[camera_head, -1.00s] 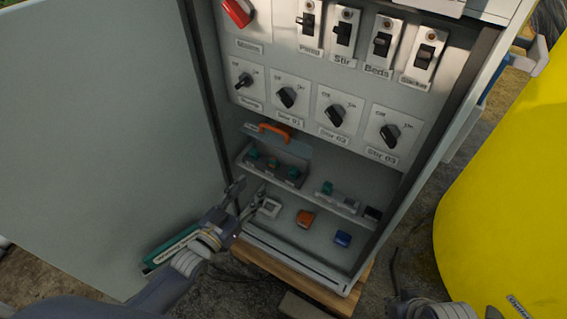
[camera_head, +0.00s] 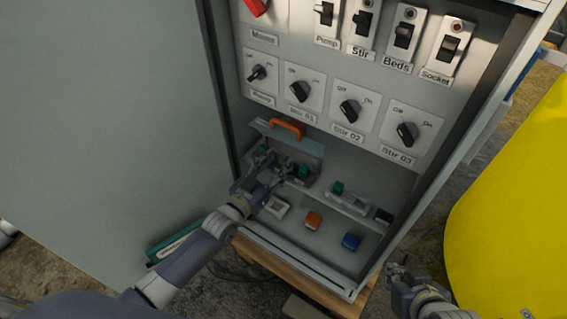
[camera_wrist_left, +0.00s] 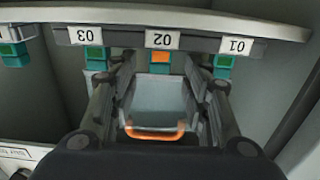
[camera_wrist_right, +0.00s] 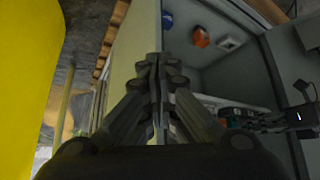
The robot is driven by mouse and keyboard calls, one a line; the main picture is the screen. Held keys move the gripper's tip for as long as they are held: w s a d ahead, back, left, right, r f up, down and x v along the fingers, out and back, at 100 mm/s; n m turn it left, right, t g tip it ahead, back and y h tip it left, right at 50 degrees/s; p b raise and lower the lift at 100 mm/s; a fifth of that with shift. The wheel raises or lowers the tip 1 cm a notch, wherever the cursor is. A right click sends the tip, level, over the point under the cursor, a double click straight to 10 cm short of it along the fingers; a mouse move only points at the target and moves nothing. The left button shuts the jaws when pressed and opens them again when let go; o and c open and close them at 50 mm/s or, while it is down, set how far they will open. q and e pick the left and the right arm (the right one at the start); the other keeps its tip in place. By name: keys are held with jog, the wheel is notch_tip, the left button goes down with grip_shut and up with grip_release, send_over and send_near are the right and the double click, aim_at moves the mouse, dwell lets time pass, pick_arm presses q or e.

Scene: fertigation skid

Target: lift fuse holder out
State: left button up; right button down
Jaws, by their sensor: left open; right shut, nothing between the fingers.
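In the left wrist view a row of fuse holders hangs upside down in the picture: a green one at label 03 (camera_wrist_left: 94,52), one with an orange face at label 02 (camera_wrist_left: 160,57), and a green one at label 01 (camera_wrist_left: 223,62). My left gripper (camera_wrist_left: 162,82) is open, its fingers either side of the 02 position and apart from its holder. In the head view this gripper (camera_head: 270,169) reaches into the cabinet at the fuse row and partly hides it; a green holder (camera_head: 303,170) shows at its right. My right gripper (camera_head: 402,275) is shut and empty, outside the cabinet at lower right.
A raised flap with an orange handle (camera_head: 287,128) stands behind the fuse row. White (camera_head: 277,206), orange (camera_head: 313,220) and blue (camera_head: 351,242) pieces lie on the cabinet floor. Knobs and switches fill the panel above. The open door (camera_head: 110,130) is left; a yellow tank (camera_head: 510,210) right.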

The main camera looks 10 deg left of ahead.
pick_arm(q)
jog(key=shift+x, duration=0.9)
pick_arm(e)
jog(key=shift+w+a+r+t, duration=0.2)
jog(key=shift+w+r+t, duration=0.15)
jog(key=shift+w, duration=0.2)
jog(key=shift+w+a+r+t, duration=0.25)
jog(key=shift+w+r, duration=0.1)
jog(key=shift+w, duration=0.2)
pick_arm(q)
jog(key=shift+c, duration=0.3)
jog(key=c, duration=1)
jog(key=shift+o, duration=0.2)
jog(key=shift+r, duration=0.15)
pick_arm(e)
jog(key=shift+s+d, duration=0.1)
